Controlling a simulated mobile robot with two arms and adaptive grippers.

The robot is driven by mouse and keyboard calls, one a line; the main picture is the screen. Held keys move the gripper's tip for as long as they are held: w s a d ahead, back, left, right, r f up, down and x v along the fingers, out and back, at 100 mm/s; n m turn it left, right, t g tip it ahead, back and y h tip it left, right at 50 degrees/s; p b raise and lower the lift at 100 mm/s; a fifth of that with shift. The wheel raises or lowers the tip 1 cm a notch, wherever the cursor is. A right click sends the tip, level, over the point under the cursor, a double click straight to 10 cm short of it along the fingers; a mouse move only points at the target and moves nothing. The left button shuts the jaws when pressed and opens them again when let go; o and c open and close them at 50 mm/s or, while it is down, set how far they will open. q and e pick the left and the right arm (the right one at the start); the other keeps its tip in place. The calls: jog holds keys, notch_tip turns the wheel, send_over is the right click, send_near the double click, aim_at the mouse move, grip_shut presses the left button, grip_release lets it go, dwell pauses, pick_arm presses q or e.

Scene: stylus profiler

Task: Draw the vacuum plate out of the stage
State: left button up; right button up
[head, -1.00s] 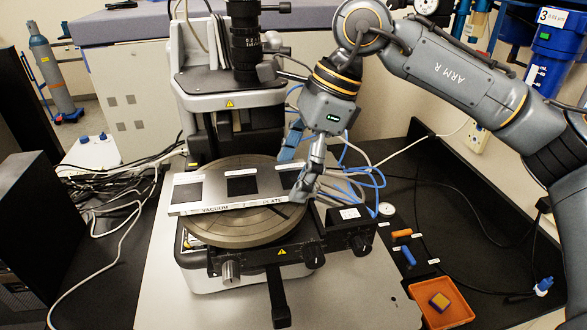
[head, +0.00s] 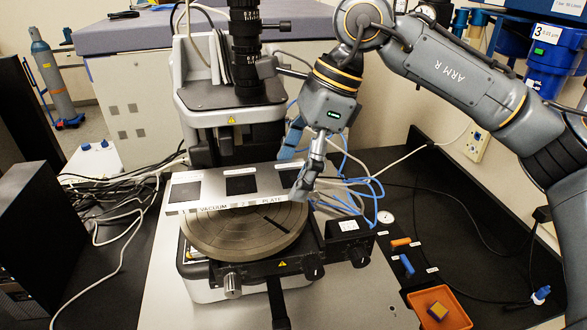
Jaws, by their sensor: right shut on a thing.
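The vacuum plate (head: 217,186) is a flat silver bar with several dark square pads and lettering on its front edge. It hangs above the round stage (head: 225,238), with a visible gap beneath its front edge. My right gripper (head: 300,180) is shut on the plate's right end, with one finger in front and the other behind. The stage's grooved disc shows below the plate; its rear part is hidden by the plate. My left gripper is not in view.
The profiler's column and lens barrel (head: 246,45) stand close behind the plate. Blue tubes (head: 365,185) and cables run to the right of the stage. An orange tray (head: 440,308) and small orange and blue pieces lie at the right. Cables crowd the left.

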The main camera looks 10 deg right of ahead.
jog(key=shift+r, duration=0.1)
dwell(0.3)
jog(key=shift+r+p, duration=1.55)
jog(key=shift+r, duration=0.95)
jog(key=shift+f, duration=0.1)
